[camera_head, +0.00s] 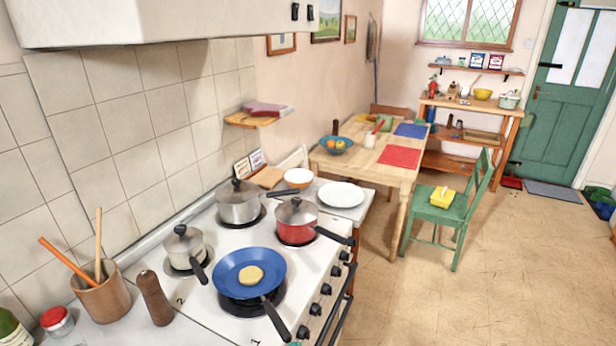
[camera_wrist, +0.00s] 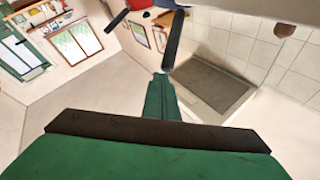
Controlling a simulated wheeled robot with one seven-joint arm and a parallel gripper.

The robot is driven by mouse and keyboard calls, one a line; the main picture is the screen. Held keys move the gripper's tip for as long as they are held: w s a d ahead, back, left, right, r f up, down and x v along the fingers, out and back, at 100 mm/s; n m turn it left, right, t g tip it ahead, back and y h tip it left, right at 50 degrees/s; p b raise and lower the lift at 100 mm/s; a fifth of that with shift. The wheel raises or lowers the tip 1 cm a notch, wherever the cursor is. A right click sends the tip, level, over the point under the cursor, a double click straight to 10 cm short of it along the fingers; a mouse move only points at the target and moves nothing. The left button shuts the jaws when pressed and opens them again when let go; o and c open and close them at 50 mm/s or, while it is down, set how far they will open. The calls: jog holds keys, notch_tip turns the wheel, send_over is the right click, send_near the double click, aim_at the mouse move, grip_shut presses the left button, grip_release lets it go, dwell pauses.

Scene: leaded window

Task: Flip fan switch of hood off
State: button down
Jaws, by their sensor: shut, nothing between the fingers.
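The white hood (camera_head: 160,22) hangs at the upper left of the head view, above the stove. Two small black switches sit at its right end: a left one (camera_head: 295,12) and a right one (camera_head: 310,12). Which is the fan switch, and how each is set, I cannot tell. My gripper (camera_wrist: 160,78) is shut and empty in the wrist view, its narrow green fingers pointing up in the picture. That view appears upside down. The hood's dark underside panel (camera_wrist: 207,84) shows just right of the fingers.
Below the hood, the white stove holds a blue pan (camera_head: 232,268), a red pot (camera_head: 297,218), a steel pot (camera_head: 237,207) and a small pot (camera_head: 184,248). Their handles stick out. A wooden table (camera_head: 352,165) stands beyond. The floor at right is largely clear.

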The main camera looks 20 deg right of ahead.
jog(key=w+d+r+n+t+y, duration=0.1)
jog(key=w+d+r+n, duration=0.15)
jog(key=w+r, duration=0.5)
jog(key=w+d+r+n+y, duration=0.15)
jog(key=w+d+r, duration=0.25)
jog(key=w, duration=0.7)
jog(key=w+d+r+n+y, duration=0.1)
jog(key=w+r+n+y, duration=0.25)
jog(key=r, duration=0.45)
jog(key=w+d+r+n+y, duration=0.1)
jog(key=w+r+n+y, duration=0.25)
jog(key=r, duration=0.35)
notch_tip(320, 180, up, 18)
jog(key=a+n+g+y, duration=0.25)
jog(key=n+y, duration=0.55)
jog(key=n, duration=0.4)
jog(key=s+a+r+n+g+y, duration=0.2)
jog(key=s+r+n+g, duration=0.2)
jog(key=r, duration=0.4)
jog(key=s+a+r+n+g+y, duration=0.1)
jog(key=s+a+r+n+g, duration=0.1)
jog(key=s+r+n+g, duration=0.2)
jog(key=shift+s+a+r+n+y, duration=0.2)
jog(key=shift+s+r+n+y, duration=0.15)
jog(key=shift+s+r+n, duration=1.6)
jog(key=shift+w+r+n, duration=0.3)
jog(key=shift+w+n, duration=0.15)
jog(key=shift+n, duration=0.1)
